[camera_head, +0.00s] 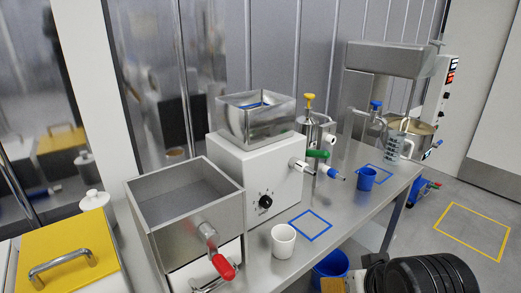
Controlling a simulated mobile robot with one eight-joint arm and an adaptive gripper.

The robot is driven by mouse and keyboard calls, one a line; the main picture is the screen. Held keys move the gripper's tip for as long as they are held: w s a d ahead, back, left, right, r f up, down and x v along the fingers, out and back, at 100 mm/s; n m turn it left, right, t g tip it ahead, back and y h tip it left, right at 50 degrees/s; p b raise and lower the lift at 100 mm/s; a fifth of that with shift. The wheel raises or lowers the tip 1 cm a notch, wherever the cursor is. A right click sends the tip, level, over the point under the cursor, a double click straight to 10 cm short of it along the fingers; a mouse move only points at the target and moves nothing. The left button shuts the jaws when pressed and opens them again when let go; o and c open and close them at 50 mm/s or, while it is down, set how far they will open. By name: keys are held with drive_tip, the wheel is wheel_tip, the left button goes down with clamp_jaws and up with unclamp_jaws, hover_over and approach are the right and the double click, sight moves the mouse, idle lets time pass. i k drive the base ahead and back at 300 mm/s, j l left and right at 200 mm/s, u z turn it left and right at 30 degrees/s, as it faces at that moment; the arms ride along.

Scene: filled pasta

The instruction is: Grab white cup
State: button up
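The white cup (283,243) stands upright on the steel table, near its front edge and in front of the white machine with the black dial. It appears empty, and nothing touches it. A blue square outline (323,238) is marked on the table just behind and to the right of the cup. I cannot make out my gripper in this view.
A steel hopper with a red-handled lever (222,266) stands close left of the cup. The white machine (226,150) is behind it. A blue cup (367,178) and a clear measuring jug (394,147) stand farther right. A blue bin (331,266) is below the edge. Dark ribbed shapes fill the lower right.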

sight(283, 236)
drive_tip(key=k+j, duration=0.1)
drive_tip(key=j, duration=0.95)
drive_tip(key=k+j, duration=0.15)
drive_tip(key=j, duration=0.35)
drive_tip(key=z, duration=0.05)
